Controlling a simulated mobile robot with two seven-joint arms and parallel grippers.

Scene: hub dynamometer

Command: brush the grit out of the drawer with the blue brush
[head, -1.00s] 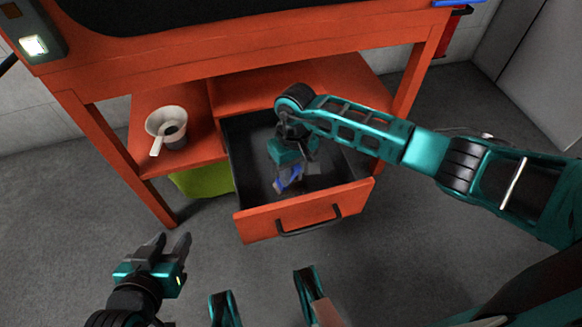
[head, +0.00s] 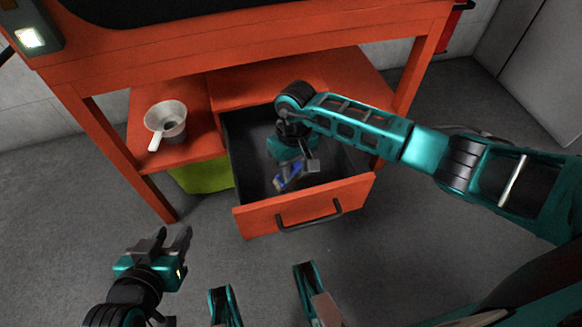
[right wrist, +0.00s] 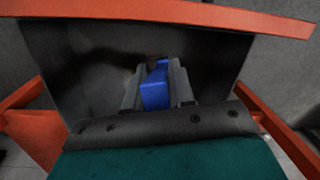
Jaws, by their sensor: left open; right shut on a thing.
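The orange drawer (head: 258,219) is pulled open under the orange bench, with a dark interior and a black handle on its front. My right gripper (head: 287,183) is inside the drawer, shut on the blue brush (head: 291,174). In the right wrist view the blue brush (right wrist: 155,88) sits between the two grey fingers. Its bristle end is mostly hidden there. A dark, blurred patch shows on the drawer floor beyond the fingers; I cannot make out single grains of grit. My left gripper (head: 172,244) is open and empty, low in front of the bench.
A white scoop-like cup with a handle (head: 167,120) stands on the lower shelf (head: 205,137) left of the drawer. A green bin (head: 205,174) is beneath that shelf. Orange bench legs flank the drawer. The grey floor in front is clear.

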